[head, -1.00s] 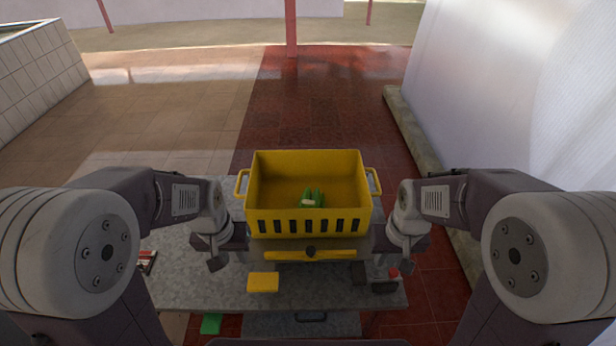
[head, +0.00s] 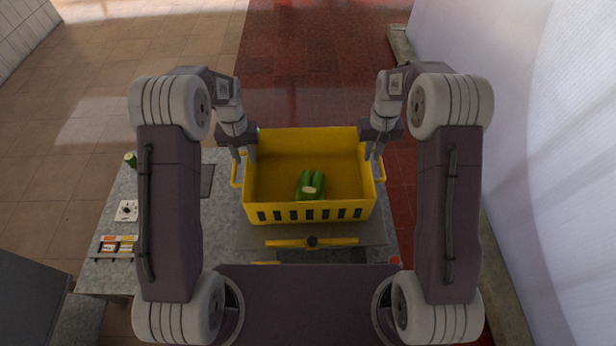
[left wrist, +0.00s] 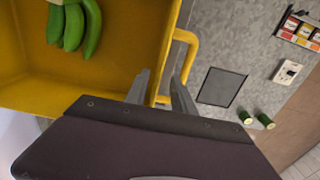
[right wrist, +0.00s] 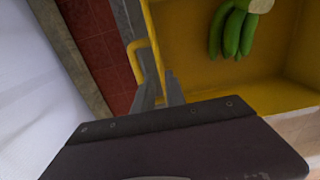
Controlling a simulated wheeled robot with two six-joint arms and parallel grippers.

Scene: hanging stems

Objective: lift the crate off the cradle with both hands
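The yellow crate (head: 309,213) sits level on the grey cradle (head: 375,236), holding a bunch of green, banana-like fruit (head: 311,185). Its left handle (left wrist: 192,48) and right handle (right wrist: 133,60) stick out from the side walls. My left gripper (head: 243,156) is at the left side of the crate, fingers apart; in the left wrist view they straddle the rim beside the handle's near end. My right gripper (head: 375,154) is at the right side, fingers apart around the rim and handle end. Whether any finger touches the crate is not clear.
The grey table (head: 108,262) holds a dark flat panel (left wrist: 221,87), a small white box with a dial (head: 126,211), a tray of coloured items (head: 117,247) and cut green pieces (left wrist: 265,121). A yellow bar (head: 285,243) lies before the crate. A white wall (head: 540,150) stands right.

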